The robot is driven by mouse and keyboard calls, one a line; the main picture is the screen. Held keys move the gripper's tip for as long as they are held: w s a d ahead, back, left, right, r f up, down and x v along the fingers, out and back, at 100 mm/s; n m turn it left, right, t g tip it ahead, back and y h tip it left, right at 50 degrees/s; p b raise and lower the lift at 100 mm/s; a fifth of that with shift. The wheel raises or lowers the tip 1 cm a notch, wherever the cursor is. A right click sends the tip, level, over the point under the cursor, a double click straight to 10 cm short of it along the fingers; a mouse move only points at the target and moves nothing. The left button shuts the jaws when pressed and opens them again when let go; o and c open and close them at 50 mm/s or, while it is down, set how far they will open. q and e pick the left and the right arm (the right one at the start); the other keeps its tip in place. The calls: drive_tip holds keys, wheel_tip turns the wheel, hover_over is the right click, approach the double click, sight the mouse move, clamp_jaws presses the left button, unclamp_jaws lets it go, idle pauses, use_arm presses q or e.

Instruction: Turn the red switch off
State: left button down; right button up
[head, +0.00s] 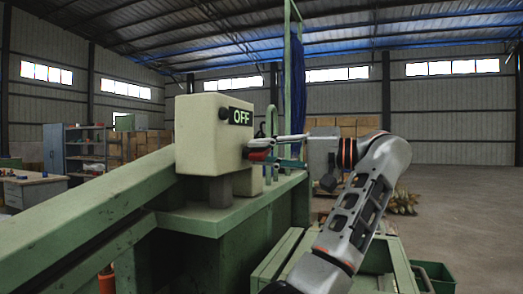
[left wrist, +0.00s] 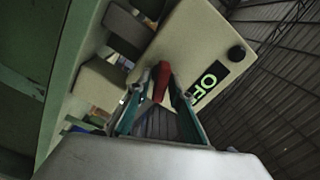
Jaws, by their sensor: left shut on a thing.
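The cream switch box (head: 214,130) stands on a green machine frame and carries a dark label (head: 241,117) reading OFF, with a black round knob beside it. The red switch (head: 259,154) sticks out from the side of the box. My left gripper (head: 268,147) reaches it from the right and is shut on it. In the left wrist view the red switch (left wrist: 161,82) sits between the two fingers of my left gripper (left wrist: 158,90), with the box (left wrist: 190,45) just behind. The fingers partly hide the switch. My right gripper is not in view.
The green machine frame (head: 105,205) runs from the lower left to below the box. A thin green post (head: 287,70) rises behind the box. Cardboard boxes (head: 345,125) and shelves (head: 85,145) stand far back. The floor at the right is mostly open.

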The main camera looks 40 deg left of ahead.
use_arm(q)
drive_tip(key=m+p, duration=0.1)
drive_tip(key=m, duration=0.3)
drive_tip(key=shift+f+m, duration=0.1)
drive_tip(key=shift+m, duration=0.3)
idle(0.4)
drive_tip(key=c, duration=2.1)
unclamp_jaws()
drive_tip(key=shift+a, duration=0.1)
drive_tip(key=shift+v, duration=3.8)
